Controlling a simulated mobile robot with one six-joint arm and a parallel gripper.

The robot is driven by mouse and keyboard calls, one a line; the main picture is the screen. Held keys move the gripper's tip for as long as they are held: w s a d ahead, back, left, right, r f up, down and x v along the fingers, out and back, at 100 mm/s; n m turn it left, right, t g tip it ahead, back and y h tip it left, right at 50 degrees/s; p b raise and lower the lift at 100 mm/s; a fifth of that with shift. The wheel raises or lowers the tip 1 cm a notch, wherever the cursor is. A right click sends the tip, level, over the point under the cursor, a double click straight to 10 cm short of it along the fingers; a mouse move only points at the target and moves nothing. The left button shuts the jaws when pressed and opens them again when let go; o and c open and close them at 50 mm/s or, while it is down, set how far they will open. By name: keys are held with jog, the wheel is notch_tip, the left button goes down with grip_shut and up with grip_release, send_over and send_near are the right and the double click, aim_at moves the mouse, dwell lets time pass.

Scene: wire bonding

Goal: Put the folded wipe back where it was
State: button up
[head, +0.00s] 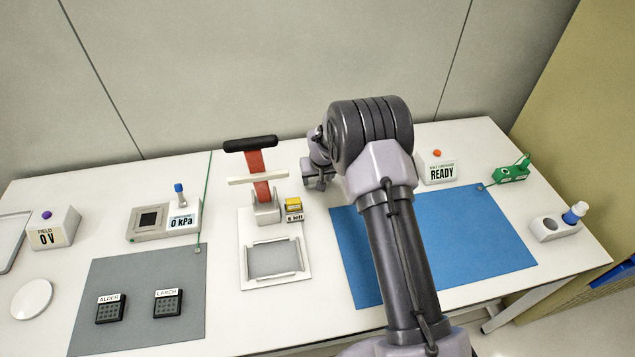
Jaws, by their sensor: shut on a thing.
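My gripper (319,183) points down over the back of the white table, just right of the yellow box. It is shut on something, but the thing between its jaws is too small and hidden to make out. I cannot pick out the folded wipe anywhere in the head view. My own arm hides part of the table behind and below it, including part of the blue mat (480,251).
A press with a red lever (261,176) and a yellow box (293,205) stand close left of the gripper. A READY box (437,168) stands to the right. A grey mat (140,272) with two black trays lies left. The blue mat's visible part is clear.

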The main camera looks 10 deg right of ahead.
jog(key=shift+f, duration=0.7)
jog(key=shift+r, duration=0.15)
jog(key=o, duration=1.3)
